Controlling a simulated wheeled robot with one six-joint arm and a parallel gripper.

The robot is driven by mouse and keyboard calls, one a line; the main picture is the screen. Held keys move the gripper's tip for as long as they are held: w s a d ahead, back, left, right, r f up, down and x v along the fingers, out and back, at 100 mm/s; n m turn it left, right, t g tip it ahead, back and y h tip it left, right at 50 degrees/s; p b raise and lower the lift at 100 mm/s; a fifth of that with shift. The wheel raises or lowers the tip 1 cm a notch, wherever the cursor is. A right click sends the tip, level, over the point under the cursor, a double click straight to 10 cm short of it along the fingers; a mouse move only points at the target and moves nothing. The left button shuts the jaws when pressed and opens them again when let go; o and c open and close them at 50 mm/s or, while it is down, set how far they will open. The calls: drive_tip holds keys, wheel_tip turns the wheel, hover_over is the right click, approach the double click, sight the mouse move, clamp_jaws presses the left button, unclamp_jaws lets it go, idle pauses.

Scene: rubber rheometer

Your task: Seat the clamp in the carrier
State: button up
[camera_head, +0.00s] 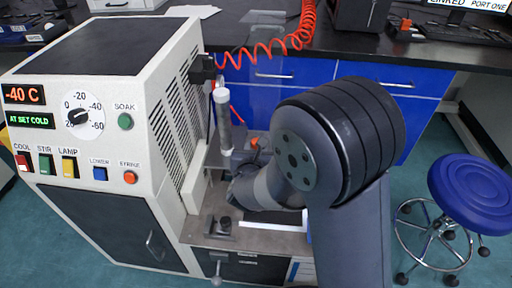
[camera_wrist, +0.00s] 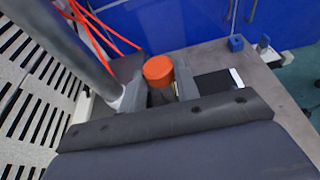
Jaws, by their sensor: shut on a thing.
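My gripper (camera_wrist: 160,92) is shut on a small dark piece with a round orange top (camera_wrist: 158,71), which I take to be the clamp. One finger is on each side of it; its lower part is hidden by my gripper. In the head view the orange top (camera_head: 255,142) shows just left of my arm, beside a grey upright post with a white top (camera_head: 222,97). The post also shows at the left of the wrist view (camera_wrist: 62,45), apart from the clamp. I cannot tell which part is the carrier.
The white cold cabinet (camera_head: 90,130) with "-40 C" display, dial and buttons stands left. Red coiled hose (camera_head: 265,50) hangs behind. A blue stool (camera_head: 470,190) stands right.

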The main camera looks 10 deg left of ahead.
drive_tip(key=shift+f+b, duration=1.2)
drive_tip(key=o, duration=1.1)
drive_tip(key=shift+c, duration=0.2)
drive_tip(key=shift+f, duration=0.1)
drive_tip(key=p+v, duration=0.2)
drive_tip(key=v, duration=0.9)
drive_tip(key=shift+p, duration=0.3)
drive_tip(key=shift+w, duration=0.1)
